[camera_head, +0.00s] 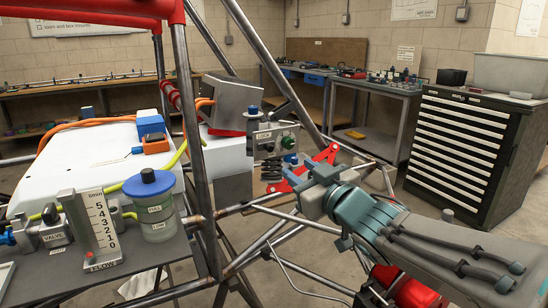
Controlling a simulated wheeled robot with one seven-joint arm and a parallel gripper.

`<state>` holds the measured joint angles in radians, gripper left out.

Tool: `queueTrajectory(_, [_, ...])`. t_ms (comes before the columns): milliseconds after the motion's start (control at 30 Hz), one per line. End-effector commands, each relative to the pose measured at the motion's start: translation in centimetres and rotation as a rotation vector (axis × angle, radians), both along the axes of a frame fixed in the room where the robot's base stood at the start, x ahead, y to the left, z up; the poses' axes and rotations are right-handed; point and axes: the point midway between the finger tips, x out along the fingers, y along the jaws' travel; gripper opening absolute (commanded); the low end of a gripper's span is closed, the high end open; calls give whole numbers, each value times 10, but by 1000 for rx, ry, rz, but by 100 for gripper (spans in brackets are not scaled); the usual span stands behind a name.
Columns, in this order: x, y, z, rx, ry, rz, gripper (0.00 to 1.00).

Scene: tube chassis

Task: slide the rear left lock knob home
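A grey box (278,140) mounted on the tube frame at centre carries a small label, too small to read surely. My arm reaches in from the lower right. My gripper (292,180) is just below and right of the box, apart from the green knob in the picture. Its fingertips are small and partly lost against the red and blue parts, so its opening is unclear.
Dark frame tubes (190,120) cross in front of and around the box. A red linkage (325,157) lies close to my gripper, and a black spring (270,170) is beside it. A blue-capped jar (152,205) and a flow gauge (97,225) stand at left. A drawer cabinet (470,150) is behind right.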

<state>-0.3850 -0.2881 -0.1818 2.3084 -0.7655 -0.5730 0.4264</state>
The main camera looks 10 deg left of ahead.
Motion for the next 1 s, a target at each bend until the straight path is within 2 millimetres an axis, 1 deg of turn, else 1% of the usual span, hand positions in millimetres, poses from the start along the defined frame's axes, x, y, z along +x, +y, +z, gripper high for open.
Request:
queueTrajectory(67, [11, 8, -3, -2, 3, 1, 38])
queueTrajectory(400, [63, 43, -3, -2, 2, -1, 38])
queueTrajectory(600, [87, 59, -2, -2, 2, -1, 38])
queueTrajectory(800, [100, 67, -1, -1, 1, -1, 38])
queueTrajectory(1000, [102, 68, -1, 0, 2, -2, 38])
